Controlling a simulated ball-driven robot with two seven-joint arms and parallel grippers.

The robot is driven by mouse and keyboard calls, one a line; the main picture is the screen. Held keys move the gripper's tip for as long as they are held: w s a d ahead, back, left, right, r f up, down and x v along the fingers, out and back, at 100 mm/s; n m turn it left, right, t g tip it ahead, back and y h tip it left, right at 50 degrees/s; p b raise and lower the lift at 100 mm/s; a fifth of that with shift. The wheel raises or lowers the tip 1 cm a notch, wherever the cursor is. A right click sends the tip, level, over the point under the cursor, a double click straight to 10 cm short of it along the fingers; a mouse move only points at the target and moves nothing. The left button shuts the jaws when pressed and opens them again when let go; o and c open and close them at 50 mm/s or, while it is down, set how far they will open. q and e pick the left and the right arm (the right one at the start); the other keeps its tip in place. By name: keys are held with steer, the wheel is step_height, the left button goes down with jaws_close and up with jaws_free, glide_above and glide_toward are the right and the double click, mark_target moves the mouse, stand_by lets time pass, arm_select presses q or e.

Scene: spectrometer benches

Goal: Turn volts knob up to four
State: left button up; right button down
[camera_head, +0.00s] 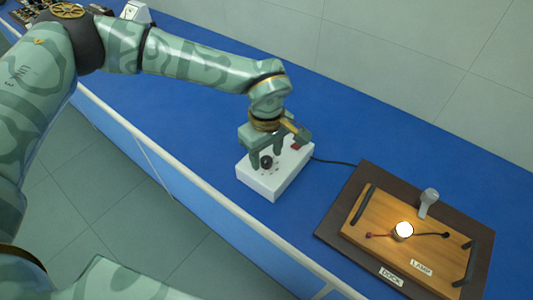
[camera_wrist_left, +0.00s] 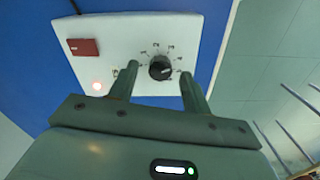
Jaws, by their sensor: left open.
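The volts knob is a black round knob (camera_head: 266,162) on top of a white power supply box (camera_head: 270,185) in the head view. My right gripper is not in view.
A red switch (camera_wrist_left: 83,47) and a lit lamp (camera_wrist_left: 97,86) are on the box face. A cable runs from the box to a dark dock (camera_head: 333,232) holding a wooden lamp board (camera_head: 380,215) with a glowing bulb (camera_head: 402,231). The blue bench (camera_head: 370,130) behind is clear.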

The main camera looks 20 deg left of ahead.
mark_target(266, 159)
arm_select(q)
step_height(266, 159, up, 15)
steer(key=p, duration=0.2)
steer(key=shift+r, duration=0.15)
